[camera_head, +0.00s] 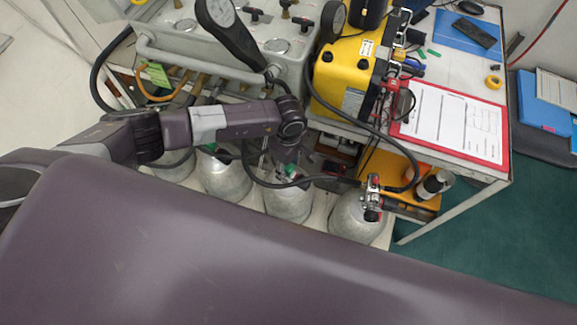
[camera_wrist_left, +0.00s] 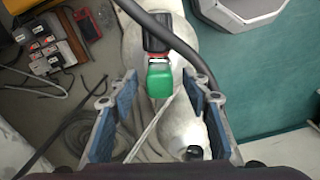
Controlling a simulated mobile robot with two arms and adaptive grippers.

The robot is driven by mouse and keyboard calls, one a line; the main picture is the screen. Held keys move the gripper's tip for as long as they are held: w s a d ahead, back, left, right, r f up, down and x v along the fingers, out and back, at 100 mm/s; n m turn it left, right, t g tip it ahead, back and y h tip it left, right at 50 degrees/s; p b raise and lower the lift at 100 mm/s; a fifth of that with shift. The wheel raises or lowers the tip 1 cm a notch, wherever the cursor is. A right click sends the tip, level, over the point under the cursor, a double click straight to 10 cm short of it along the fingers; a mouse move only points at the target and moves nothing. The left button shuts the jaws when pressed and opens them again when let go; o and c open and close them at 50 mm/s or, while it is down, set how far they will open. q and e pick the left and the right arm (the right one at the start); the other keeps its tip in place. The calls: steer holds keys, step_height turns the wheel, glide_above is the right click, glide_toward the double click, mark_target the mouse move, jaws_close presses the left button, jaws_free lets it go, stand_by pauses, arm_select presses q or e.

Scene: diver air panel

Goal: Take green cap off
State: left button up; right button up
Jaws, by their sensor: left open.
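A green cap (camera_wrist_left: 160,78) shows in the left wrist view, on the dark valve (camera_wrist_left: 156,32) of a pale grey cylinder. My left gripper (camera_wrist_left: 160,84) is open, with one blue-padded finger on each side of the cap. I see gaps between the pads and the cap. In the head view a green cap (camera_head: 291,170) tops a grey cylinder (camera_head: 289,203), close below my left wrist. The left fingers are mostly hidden there. Another green piece (camera_head: 208,147) sits on the cylinder to the left (camera_head: 226,178). My right gripper is in neither view.
A black hose (camera_wrist_left: 180,45) passes close to the cap. Another cylinder with a red-marked valve (camera_head: 372,205) stands to the right. A yellow case (camera_head: 345,75), a grey panel (camera_head: 240,40) and a red clipboard (camera_head: 452,122) lie behind. Green floor (camera_head: 480,225) is clear at right.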

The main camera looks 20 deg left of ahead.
arm_select(q)
steer(key=shift+c, duration=0.5)
steer(key=c, duration=0.7)
steer(key=shift+r+b, duration=2.15)
steer(key=shift+r, duration=7.9)
